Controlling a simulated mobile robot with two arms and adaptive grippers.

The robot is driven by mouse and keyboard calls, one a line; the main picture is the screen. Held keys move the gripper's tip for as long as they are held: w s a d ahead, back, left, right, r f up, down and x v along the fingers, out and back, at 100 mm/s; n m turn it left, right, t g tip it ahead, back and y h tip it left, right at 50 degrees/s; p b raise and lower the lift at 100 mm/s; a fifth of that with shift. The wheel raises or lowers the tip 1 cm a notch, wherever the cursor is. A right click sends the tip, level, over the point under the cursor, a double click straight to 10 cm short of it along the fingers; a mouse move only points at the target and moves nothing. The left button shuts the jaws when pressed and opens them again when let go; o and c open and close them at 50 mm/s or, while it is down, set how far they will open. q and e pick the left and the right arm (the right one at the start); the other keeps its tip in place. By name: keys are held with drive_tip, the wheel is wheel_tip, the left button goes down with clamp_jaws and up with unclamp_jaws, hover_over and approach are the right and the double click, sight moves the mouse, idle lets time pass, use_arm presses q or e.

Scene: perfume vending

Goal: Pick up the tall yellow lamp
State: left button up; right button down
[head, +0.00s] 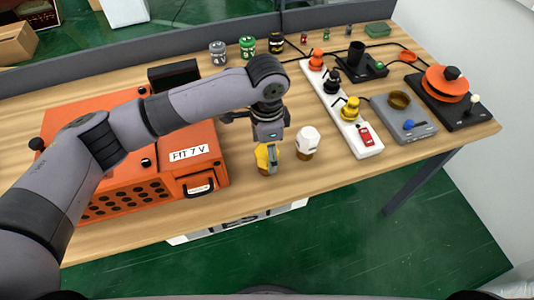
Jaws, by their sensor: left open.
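A yellow lamp (263,160) stands near the table's front edge, just right of the orange box. My left gripper (269,147) points down directly over it, with its fingers at the lamp's upper part. The gripper is open, and its fingers hide part of the lamp. I cannot tell whether the fingers touch it. My right gripper is not in view.
A white-topped lamp (308,141) stands close to the right. The orange box (190,160) is close on the left. A white power strip (367,151) with coloured plugs and a grey device (402,123) lie farther right. Small jars (247,46) stand behind.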

use_arm(q)
drive_tip(key=shift+f, duration=0.95)
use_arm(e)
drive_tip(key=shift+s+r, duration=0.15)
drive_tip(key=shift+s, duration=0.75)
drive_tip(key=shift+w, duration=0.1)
use_arm(q)
drive_tip(key=c, duration=1.3)
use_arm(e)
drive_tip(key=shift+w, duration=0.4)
